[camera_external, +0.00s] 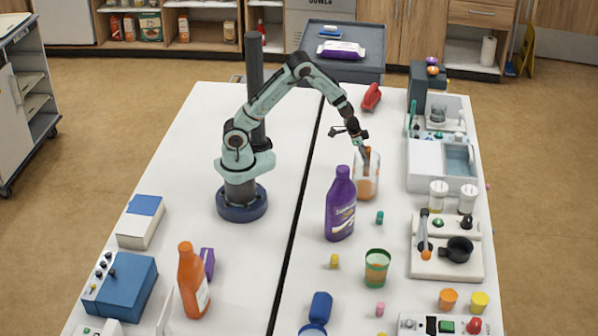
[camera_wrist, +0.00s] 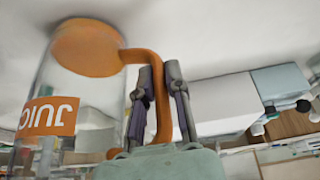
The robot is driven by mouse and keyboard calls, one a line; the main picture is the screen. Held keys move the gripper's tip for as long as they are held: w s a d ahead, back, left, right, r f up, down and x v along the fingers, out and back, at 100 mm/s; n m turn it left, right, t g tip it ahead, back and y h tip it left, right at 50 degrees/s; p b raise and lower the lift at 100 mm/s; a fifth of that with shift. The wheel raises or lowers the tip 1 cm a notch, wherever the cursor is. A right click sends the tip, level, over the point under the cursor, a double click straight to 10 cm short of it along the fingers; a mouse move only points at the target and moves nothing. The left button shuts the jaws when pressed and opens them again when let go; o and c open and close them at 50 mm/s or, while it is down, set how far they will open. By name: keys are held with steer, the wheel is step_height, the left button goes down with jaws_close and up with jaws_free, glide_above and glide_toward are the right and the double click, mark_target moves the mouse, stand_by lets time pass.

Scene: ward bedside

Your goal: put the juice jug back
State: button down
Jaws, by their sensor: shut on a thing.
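The juice jug (camera_external: 367,185) is a clear container with orange parts, at the right-centre of the table behind the purple bottle. It looks roughly upright. I cannot tell whether its base touches the table. My gripper (camera_external: 366,156) reaches down to it from the left. In the wrist view the jug (camera_wrist: 95,95) fills the left side, with an upside-down orange label and an orange round end. There my gripper (camera_wrist: 158,80) is shut on the jug's orange handle, which runs between the two fingers.
A purple bottle (camera_external: 341,205) stands close in front of the jug. A green cup (camera_external: 377,267) is nearer. A white unit with a basin (camera_external: 425,160) and two white jars stand to the right. A red object (camera_external: 371,97) lies behind. The left half has free room.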

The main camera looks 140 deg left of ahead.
steer(key=shift+f, duration=0.1)
steer(key=c, duration=1.1)
jaws_free()
steer(key=v, duration=1.2)
steer(key=w+d+r+m+h, duration=0.15)
steer(key=w+d, duration=0.25)
steer(key=d, duration=0.4)
steer(key=w+d+r+m+h, duration=0.1)
steer(key=w+d+r+m, duration=0.1)
steer(key=w+d, duration=0.45)
steer(key=s+d+m+g, duration=0.1)
steer(key=s+d, duration=0.2)
steer(key=d, duration=0.3)
steer(key=s+d+m+g, duration=0.1)
steer(key=s+d+m, duration=0.1)
steer(key=s+d, duration=0.2)
steer(key=s+d+m+g, duration=0.1)
steer(key=s+d, duration=0.2)
steer(key=d, duration=0.6)
steer(key=shift+s+d+r+g, duration=0.25)
steer(key=shift+d+r+g, duration=0.05)
steer(key=shift+d, duration=0.05)
